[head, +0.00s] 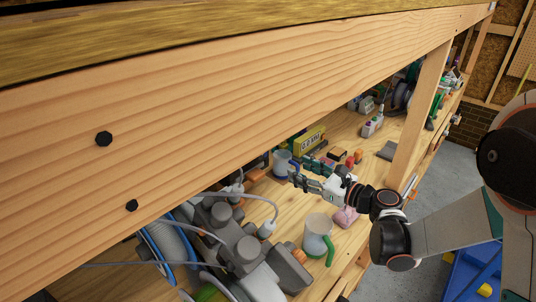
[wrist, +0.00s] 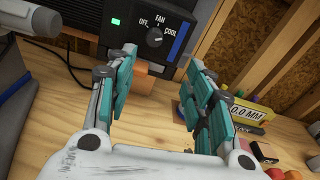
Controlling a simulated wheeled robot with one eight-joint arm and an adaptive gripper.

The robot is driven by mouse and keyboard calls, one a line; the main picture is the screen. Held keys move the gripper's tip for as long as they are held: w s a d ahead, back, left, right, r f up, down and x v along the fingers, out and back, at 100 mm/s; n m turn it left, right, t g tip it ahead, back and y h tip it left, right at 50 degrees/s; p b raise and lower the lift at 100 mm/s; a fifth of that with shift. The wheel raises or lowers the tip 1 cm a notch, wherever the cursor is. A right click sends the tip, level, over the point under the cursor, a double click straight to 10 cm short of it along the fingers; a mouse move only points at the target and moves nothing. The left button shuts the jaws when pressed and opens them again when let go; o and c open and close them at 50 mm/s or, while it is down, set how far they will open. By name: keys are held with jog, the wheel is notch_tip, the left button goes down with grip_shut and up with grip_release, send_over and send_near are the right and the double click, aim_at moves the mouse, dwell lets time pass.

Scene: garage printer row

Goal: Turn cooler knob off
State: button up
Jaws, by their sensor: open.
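The cooler (wrist: 128,28) is a dark panel at the top of the wrist view, with a lit green light on its left. Its round black knob (wrist: 155,37) sits among the labels OFF, FAN and COOL. The knob's small pale mark is too small to read surely, so I cannot tell its setting. My gripper (wrist: 162,60) is open and empty, its teal-padded fingers pointing toward the panel. The knob shows between and beyond the fingertips, apart from them. In the head view my gripper (head: 294,173) reaches in over the shelf; the knob is not visible there.
An orange block (wrist: 150,68) lies below the panel, between the fingers. A yellow box (head: 310,141) and a blue-grey mug (head: 281,163) stand near my gripper. A wooden beam (head: 200,110) overhangs the shelf. A grey machine with cables (head: 240,255) is at lower left.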

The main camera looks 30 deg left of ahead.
jog(key=shift+m+y, duration=0.6)
jog(key=shift+m, duration=0.3)
jog(key=x, duration=0.5)
jog(key=f+b+x, duration=0.1)
jog(key=x, duration=0.4)
jog(key=f+b+x, duration=0.1)
jog(key=x, duration=0.4)
jog(key=shift+s+a, duration=0.25)
jog(key=shift+a, duration=0.15)
jog(key=c, duration=1.1)
